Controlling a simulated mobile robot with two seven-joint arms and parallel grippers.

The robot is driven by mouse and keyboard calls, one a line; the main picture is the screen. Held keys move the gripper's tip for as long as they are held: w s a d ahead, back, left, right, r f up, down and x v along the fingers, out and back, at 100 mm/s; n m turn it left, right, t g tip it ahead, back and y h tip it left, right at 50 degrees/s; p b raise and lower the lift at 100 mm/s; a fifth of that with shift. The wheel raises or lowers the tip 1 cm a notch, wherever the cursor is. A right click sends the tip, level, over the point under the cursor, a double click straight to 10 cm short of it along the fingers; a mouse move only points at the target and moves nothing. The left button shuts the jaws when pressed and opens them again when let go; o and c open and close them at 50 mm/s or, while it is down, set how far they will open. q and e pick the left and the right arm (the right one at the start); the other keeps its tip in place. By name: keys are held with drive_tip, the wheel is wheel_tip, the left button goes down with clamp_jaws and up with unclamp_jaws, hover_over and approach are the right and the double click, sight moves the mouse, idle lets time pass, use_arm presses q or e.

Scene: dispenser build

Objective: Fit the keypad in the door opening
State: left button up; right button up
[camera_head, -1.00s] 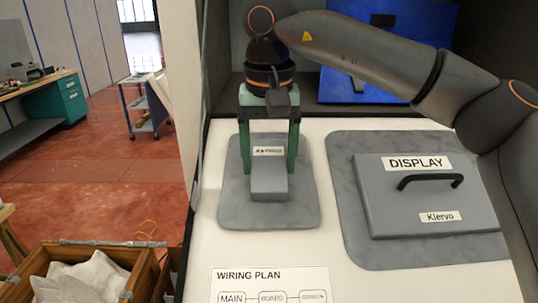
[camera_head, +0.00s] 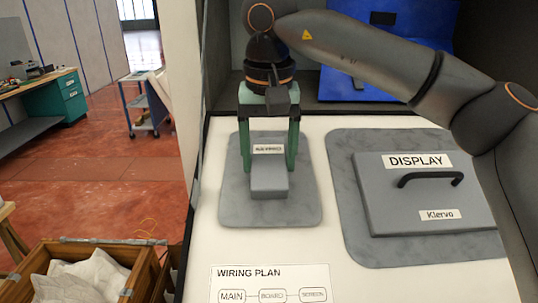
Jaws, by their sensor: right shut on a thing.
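My right gripper (camera_head: 269,144) comes down over the grey mat on the left of the white worktop. Its green fingers are shut on a grey block (camera_head: 269,182) with a small white label, too blurred to read. The block is at or just above the mat; I cannot tell if it touches. No keypad can be made out for certain, and no door opening shows. My left gripper is not in view.
A grey DISPLAY panel (camera_head: 392,216) with a black handle lies on a second grey mat (camera_head: 350,150) at right. A WIRING PLAN sheet (camera_head: 285,272) lies in front. A blue panel (camera_head: 425,35) stands behind. A wooden crate (camera_head: 142,276) with pale bags stands lower left.

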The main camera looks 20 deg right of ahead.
drive_tip(key=shift+w+f, duration=0.1)
drive_tip(key=shift+f, duration=0.15)
idle(0.4)
drive_tip(key=o, duration=1.5)
drive_tip(key=shift+s+a+r, duration=0.1)
drive_tip(key=shift+s+r, duration=0.1)
drive_tip(key=shift+r, duration=1.3)
drive_tip(key=shift+s+r, duration=0.15)
drive_tip(key=shift+r, duration=1.35)
drive_tip(key=shift+s+f, duration=0.1)
